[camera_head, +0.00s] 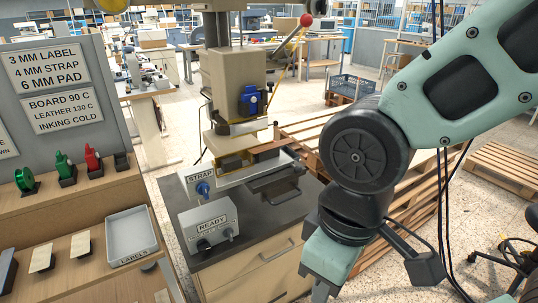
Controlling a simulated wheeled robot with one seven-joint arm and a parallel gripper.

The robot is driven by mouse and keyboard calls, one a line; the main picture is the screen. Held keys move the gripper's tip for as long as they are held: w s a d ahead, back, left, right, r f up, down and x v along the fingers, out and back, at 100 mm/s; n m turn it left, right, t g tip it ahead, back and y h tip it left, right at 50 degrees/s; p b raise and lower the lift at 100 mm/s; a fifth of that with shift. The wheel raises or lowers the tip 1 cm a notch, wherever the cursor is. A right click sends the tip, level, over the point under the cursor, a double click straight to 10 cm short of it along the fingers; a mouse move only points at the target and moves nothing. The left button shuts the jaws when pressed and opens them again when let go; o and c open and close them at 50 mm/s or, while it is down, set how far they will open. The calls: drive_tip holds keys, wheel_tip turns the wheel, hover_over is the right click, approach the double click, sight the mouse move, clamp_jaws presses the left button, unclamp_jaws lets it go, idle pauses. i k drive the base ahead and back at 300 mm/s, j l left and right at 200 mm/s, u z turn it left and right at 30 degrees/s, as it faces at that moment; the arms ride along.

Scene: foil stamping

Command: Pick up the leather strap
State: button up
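A foil stamping press (232,100) stands on a dark-topped cabinet, with a small sign reading STRAP on its front. A narrow brown strip (268,148) shows at the press, under its head and reaching to the right; it may be the leather strap, but I cannot tell for sure. My gripper (322,290) is at the bottom edge, right of and nearer than the press, apart from the strip. Its fingertips are cut off by the frame, so its opening and anything in it are hidden.
A control box (210,226) reading READY sits before the press. Wooden pallets (405,210) stand behind my arm. A lever with a red knob (306,20) rises beside the press.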

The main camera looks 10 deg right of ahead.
sight(281, 143)
drive_tip(key=i+l, duration=0.15)
drive_tip(key=i, duration=0.3)
drive_tip(key=i+l+z, duration=0.1)
drive_tip(key=i, duration=0.35)
drive_tip(key=i+l, duration=0.2)
drive_tip(key=i, duration=0.3)
drive_tip(key=l+z, duration=0.05)
